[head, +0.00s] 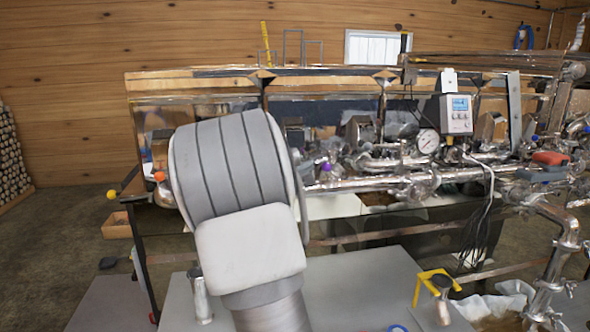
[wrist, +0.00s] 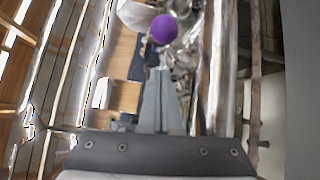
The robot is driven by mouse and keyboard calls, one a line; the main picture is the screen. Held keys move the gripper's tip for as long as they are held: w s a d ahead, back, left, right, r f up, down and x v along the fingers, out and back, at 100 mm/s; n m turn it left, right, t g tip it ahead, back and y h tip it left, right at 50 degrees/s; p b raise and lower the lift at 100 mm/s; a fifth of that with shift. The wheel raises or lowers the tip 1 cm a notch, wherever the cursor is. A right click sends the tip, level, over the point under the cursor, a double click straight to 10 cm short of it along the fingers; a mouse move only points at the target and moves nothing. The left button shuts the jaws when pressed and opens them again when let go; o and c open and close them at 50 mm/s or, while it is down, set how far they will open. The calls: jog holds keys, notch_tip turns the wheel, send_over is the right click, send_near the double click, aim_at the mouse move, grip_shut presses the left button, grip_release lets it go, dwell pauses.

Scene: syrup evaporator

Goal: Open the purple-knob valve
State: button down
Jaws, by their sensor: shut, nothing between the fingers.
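The purple knob (wrist: 164,29) shows in the wrist view as a round ball, just beyond the tips of my gripper (wrist: 160,73). The two fingers lie together, shut, with nothing held. A small gap shows in the picture between the tips and the knob; I cannot tell the true distance. In the head view the purple knob (head: 326,167) is small, on the metal pipework just right of my arm. My arm's grey links hide my gripper there. The valve body under the knob is not clear in either view.
Steel pipes (head: 385,182) run across the evaporator, with a pressure gauge (head: 428,141) and a digital meter (head: 457,114) above. An orange knob (head: 159,177) is left of my arm. Red and blue handles (head: 550,158) are at right.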

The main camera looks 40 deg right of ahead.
jog(key=shift+s+a+r, duration=0.1)
jog(key=shift+s+r, duration=0.1)
jog(key=shift+s, duration=0.65)
jog(key=shift+s+a+r, duration=0.1)
jog(key=shift+s+r, duration=0.1)
jog(key=shift+s, duration=0.65)
jog(key=shift+s+f+b, duration=0.1)
jog(key=shift+f+b, duration=0.05)
jog(key=shift+b, duration=0.25)
jog(key=shift+s+d+f+t+b, duration=0.1)
jog(key=shift+t+b, duration=0.2)
jog(key=shift+b, duration=0.15)
jog(key=shift+n, duration=0.3)
